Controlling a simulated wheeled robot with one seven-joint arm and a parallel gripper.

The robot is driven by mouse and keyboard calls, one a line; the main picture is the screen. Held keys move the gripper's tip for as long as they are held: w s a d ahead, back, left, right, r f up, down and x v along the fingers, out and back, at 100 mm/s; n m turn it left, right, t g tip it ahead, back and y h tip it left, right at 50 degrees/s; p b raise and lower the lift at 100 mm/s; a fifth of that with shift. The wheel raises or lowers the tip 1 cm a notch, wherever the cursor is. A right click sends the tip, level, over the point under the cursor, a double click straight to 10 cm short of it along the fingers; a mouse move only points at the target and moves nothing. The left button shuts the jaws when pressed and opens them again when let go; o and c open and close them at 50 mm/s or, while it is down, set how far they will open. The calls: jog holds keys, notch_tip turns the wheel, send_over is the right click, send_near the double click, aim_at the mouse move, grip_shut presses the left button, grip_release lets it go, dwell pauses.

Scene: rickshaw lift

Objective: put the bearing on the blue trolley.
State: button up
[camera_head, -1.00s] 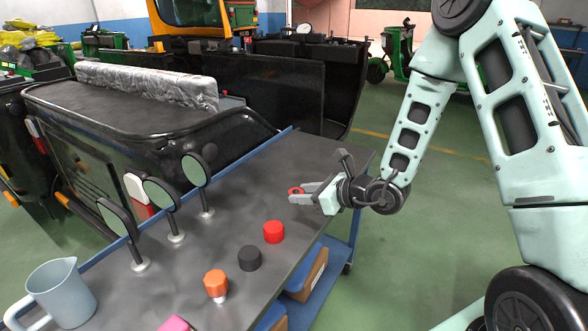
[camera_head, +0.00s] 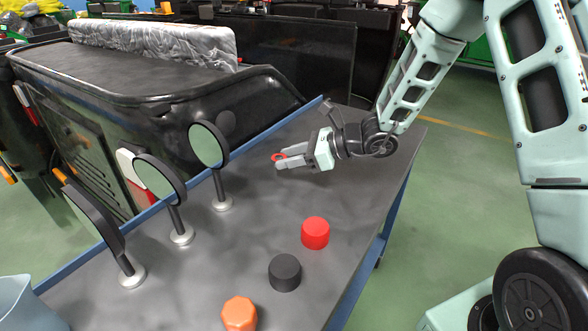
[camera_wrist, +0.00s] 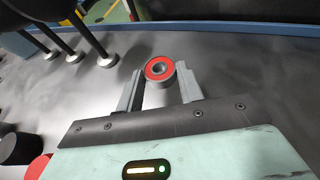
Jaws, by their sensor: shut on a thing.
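The bearing (camera_wrist: 159,69) is a small ring with a red face and a dark centre. In the wrist view it sits between the two fingertips of my gripper (camera_wrist: 160,78), which is shut on it. In the head view the bearing (camera_head: 279,157) shows as a small red ring at the tips of my gripper (camera_head: 282,161). My gripper is over the far part of the grey top of the blue-edged trolley (camera_head: 255,225). I cannot tell whether the bearing touches the top.
Round mirrors on stands (camera_head: 209,150) line the trolley's left side. A red cylinder (camera_head: 315,232), a black cylinder (camera_head: 285,272) and an orange knob (camera_head: 239,314) stand nearer. A blue-grey jug (camera_head: 25,308) is at lower left. The top's far right is clear. A black vehicle body (camera_head: 150,110) stands behind.

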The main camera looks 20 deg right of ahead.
aim_at(290, 178)
jog(key=shift+f, duration=1.9)
jog(key=shift+f+b, duration=0.15)
jog(key=shift+b, duration=0.2)
jog(key=o, duration=1)
